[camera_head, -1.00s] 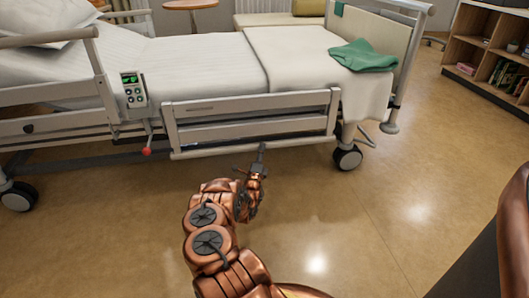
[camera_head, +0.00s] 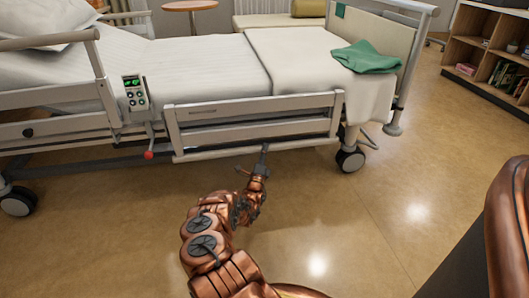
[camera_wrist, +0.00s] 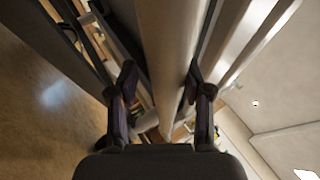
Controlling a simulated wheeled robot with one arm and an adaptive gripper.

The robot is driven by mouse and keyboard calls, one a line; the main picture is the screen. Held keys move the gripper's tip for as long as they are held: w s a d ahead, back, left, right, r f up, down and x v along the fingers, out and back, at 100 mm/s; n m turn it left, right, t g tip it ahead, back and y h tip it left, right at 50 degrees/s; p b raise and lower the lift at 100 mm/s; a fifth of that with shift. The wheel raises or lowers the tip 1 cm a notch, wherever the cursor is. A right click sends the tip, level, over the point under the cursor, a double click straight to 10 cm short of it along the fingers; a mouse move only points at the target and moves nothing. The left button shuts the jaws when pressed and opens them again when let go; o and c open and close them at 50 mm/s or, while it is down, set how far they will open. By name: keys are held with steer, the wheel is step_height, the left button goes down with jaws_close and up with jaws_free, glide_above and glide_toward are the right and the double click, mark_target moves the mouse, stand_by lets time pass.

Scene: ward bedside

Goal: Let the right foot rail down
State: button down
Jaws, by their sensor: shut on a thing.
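The right foot rail (camera_head: 205,112) is a pale grey frame along the near side of the bed, its top bar at about mattress height. A light lower bar (camera_head: 215,153) runs beneath it. My gripper (camera_head: 264,152) reaches up to this lower bar from the floor side. In the wrist view, my gripper's dark fingers (camera_wrist: 160,85) stand on either side of a long pale bar (camera_wrist: 168,45) and are shut on it. The exact finger contact is partly hidden.
A control panel (camera_head: 135,93) hangs on the head-side rail (camera_head: 50,92), with a red knob (camera_head: 148,155) below it. A bed caster (camera_head: 350,160) stands to the right of my gripper. A green cloth (camera_head: 367,57) lies on the bed. The floor at right is clear.

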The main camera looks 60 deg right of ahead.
steer(key=c, duration=0.8)
jaws_free()
steer(key=shift+w+a+f, duration=0.2)
steer(key=shift+w+f, duration=0.4)
steer(key=shift+w, duration=0.05)
steer(key=shift+o, duration=0.2)
steer(key=shift+r, duration=0.1)
steer(key=shift+s+r, duration=0.1)
steer(key=shift+s, duration=0.15)
steer(key=v, duration=1.1)
steer(key=shift+a, duration=0.35)
